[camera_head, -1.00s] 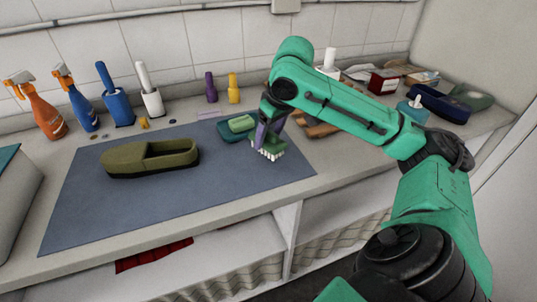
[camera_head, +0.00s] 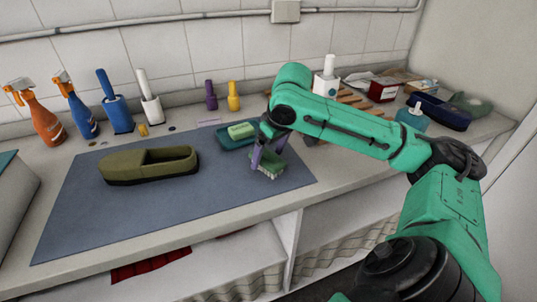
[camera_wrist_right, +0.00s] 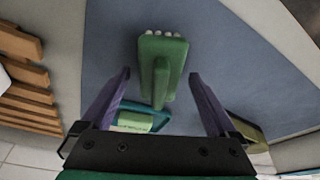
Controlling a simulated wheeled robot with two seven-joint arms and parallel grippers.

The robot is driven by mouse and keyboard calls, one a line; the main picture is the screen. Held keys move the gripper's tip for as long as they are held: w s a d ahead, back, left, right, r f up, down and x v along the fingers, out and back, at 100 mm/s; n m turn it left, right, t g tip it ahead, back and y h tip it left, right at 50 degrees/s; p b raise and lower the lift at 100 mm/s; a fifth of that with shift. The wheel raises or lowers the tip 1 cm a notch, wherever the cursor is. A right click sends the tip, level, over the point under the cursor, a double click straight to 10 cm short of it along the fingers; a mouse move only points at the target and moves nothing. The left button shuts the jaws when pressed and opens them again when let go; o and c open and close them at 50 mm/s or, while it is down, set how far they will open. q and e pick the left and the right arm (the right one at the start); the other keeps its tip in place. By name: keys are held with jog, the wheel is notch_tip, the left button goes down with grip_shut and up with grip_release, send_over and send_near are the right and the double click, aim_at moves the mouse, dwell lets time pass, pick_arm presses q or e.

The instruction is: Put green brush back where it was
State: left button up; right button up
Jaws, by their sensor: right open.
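The green brush (camera_head: 271,174) with white bristles is at the right part of the blue-grey mat (camera_head: 120,225), in front of the teal tray (camera_head: 226,141). My right gripper (camera_head: 268,160) is right over the brush. In the right wrist view the brush (camera_wrist_right: 160,62) lies ahead of and between the two spread purple fingers (camera_wrist_right: 158,77), with a gap on each side. Its handle points back toward the gripper and the tray (camera_wrist_right: 158,119). The right gripper is open. Whether the brush rests fully on the mat is hard to tell. My left gripper is out of view.
A light green block (camera_head: 241,131) sits in the tray. An olive shoe (camera_head: 150,165) stands left on the mat. Spray bottles (camera_head: 80,112) and other bottles line the wall. A wooden rack (camera_head: 355,104) is behind my right arm. The mat between shoe and brush is clear.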

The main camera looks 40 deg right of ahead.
jog(key=p+v, duration=0.2)
jog(key=v, duration=1)
jog(key=shift+p, duration=0.3)
